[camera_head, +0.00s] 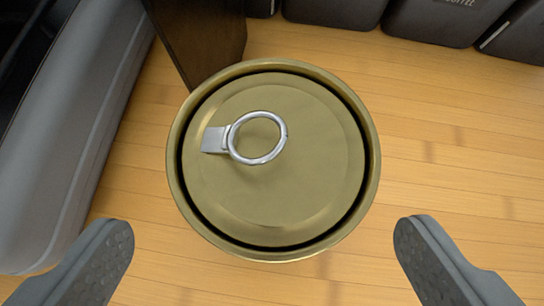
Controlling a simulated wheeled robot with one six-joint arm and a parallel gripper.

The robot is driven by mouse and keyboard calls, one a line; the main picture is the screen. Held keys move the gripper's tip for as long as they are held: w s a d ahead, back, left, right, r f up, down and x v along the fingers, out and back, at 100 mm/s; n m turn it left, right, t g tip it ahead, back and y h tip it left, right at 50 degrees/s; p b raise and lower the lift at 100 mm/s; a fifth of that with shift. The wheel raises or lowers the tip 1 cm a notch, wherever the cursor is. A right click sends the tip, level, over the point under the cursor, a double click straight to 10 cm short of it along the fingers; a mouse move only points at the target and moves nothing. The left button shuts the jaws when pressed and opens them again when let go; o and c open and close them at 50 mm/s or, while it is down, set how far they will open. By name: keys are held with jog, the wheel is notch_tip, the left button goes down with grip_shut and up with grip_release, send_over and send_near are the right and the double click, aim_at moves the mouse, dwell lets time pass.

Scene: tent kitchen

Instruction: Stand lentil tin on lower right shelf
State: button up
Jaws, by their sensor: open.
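My gripper (264,255) is open, with one grey finger at the lower left and one at the lower right. The tin's lower part lies between the fingers in the picture, with a gap on both sides. The fingers do not touch it. The lower right shelf cannot be made out.
A dark brown upright block (203,35) is close behind the tin at the upper left. A grey rounded case (75,130) lines the left side. Several dark grey containers (430,18) stand along the back. Bare wood lies to the right of the tin.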

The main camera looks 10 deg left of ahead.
aim_at(273, 191)
jog(key=x, duration=0.5)
jog(key=shift+w+d+r, duration=0.15)
jog(key=shift+w+d, duration=0.05)
jog(key=shift+r, duration=0.1)
jog(key=c, duration=1.5)
jog(key=shift+r, duration=0.1)
